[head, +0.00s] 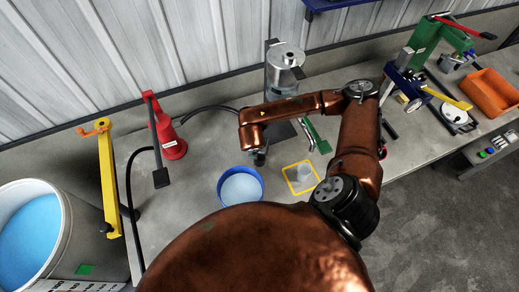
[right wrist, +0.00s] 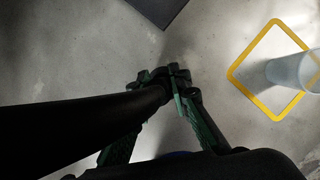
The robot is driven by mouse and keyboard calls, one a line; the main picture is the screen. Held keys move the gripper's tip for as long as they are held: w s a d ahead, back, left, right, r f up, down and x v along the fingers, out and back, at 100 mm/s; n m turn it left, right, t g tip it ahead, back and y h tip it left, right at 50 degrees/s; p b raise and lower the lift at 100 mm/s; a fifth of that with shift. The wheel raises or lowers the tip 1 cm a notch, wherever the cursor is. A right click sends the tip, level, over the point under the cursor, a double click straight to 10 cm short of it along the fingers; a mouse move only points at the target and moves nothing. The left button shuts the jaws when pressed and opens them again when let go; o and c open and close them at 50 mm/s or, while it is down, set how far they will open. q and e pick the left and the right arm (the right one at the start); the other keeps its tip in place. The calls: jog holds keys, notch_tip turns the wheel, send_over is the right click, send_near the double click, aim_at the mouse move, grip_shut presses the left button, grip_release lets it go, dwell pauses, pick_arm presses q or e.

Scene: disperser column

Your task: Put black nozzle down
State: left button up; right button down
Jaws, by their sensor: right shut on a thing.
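The black nozzle (right wrist: 80,122) shows in the right wrist view as a thick dark tube running from the left edge to the fingers. My right gripper (right wrist: 176,92) has green-sided fingers and is shut on its narrow end. In the head view my right gripper (head: 259,157) is above the grey bench, just behind the blue-rimmed bowl (head: 240,186); the nozzle is hard to make out there. Whether its tip touches the bench is unclear. My left gripper is in neither view.
A clear beaker (head: 304,173) stands inside a yellow square outline (head: 290,182), right of the bowl. A metal disperser column (head: 284,68) stands behind. A red device (head: 172,148) and yellow lever stand (head: 107,180) are left. Bare bench (head: 200,185) lies between them and the bowl.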

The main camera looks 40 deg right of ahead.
jog(key=shift+f, duration=0.2)
jog(key=shift+f, duration=0.1)
jog(key=c, duration=1.8)
grip_release()
jog(key=b+v, duration=0.1)
jog(key=v, duration=1.1)
